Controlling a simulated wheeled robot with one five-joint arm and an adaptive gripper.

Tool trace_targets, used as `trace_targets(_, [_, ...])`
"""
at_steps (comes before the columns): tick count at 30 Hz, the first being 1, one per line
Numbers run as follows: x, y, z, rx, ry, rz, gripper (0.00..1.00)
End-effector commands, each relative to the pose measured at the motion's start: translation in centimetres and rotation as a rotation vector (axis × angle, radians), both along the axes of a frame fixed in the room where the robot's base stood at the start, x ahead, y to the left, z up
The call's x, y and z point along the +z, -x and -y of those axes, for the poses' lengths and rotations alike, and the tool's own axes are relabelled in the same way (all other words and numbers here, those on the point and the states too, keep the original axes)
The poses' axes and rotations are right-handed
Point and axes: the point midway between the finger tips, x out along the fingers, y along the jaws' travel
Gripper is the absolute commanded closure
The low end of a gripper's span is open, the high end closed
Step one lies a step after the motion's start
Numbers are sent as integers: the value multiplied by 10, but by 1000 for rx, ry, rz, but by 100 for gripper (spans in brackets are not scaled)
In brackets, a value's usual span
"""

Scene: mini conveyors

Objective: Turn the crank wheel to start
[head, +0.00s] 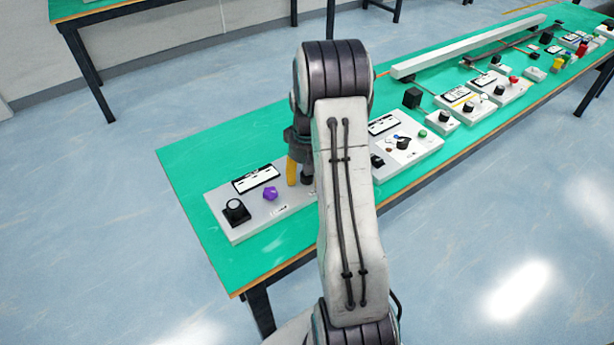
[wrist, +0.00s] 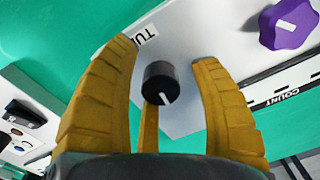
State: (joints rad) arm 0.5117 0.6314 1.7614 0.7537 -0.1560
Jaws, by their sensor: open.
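A round black knob (wrist: 159,84) with a white pointer line stands on the grey-white panel, beside a partly hidden label starting "TU". No part is clearly marked as a crank wheel, so I cannot tell whether this knob is it. My gripper (wrist: 164,56) is open, its yellow fingers spread around the knob with visible gaps in the wrist view. In the head view my gripper (head: 297,172) points down over the right part of the nearest panel (head: 235,233); my arm hides much of that area.
A purple knob (head: 270,193), a black dial (head: 236,211) and a white display (head: 256,179) share this panel. Another panel (head: 410,150) with small parts lies to the right on the green table (head: 200,150). More panels and a long conveyor (head: 470,48) stand farther back.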

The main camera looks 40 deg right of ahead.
Motion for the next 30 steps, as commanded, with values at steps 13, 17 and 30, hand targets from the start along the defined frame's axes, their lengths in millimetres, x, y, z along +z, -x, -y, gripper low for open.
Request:
trace_targets(13, [37, -2, 1, -1, 4, 8, 42])
trace_targets(17, [60, -2, 1, 0, 3, 6, 42])
trace_targets(30, [114, -1, 0, 0, 1, 2, 42])
